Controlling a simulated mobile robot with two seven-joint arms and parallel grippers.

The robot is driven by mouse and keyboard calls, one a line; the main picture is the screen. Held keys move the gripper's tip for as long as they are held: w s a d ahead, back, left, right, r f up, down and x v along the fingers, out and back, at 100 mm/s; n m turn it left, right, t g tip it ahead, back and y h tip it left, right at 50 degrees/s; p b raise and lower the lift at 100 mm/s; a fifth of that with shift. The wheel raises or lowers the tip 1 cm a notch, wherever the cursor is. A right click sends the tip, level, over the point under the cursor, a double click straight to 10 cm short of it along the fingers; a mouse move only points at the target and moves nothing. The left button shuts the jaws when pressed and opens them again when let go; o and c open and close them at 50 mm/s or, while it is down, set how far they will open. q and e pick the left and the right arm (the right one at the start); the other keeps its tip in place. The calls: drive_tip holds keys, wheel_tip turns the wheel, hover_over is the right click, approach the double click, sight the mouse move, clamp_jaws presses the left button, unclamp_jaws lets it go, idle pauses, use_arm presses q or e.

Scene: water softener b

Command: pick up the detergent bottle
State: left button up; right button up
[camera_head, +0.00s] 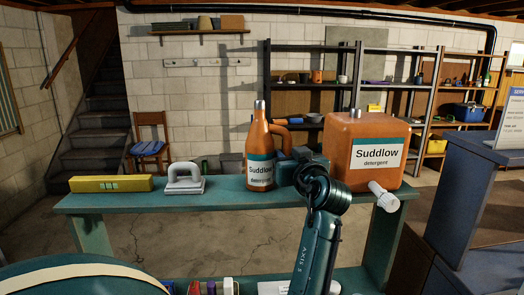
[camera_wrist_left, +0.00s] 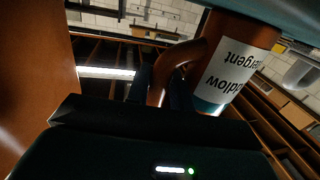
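The detergent bottle (camera_head: 261,140) is orange with a grey cap and a white and teal "Suddlow detergent" label. It stands upright on the green bench, its looped handle (camera_head: 283,136) facing right. My left gripper (camera_head: 296,168) is at the handle's lower part, just right of the bottle. In the left wrist view the bottle (camera_wrist_left: 228,65) appears upside down, with a dark finger beside its handle (camera_wrist_left: 180,72). My right gripper is not in view.
A large orange Suddlow container (camera_head: 364,143) with a white spout cap (camera_head: 384,197) stands close right of my left gripper. Bench space between block and bottle is clear.

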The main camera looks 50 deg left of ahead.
use_arm(q)
drive_tip(key=shift+w+a, duration=0.1)
drive_tip(key=shift+a, duration=0.05)
clamp_jaws()
drive_tip(key=shift+r, duration=0.1)
idle(0.3)
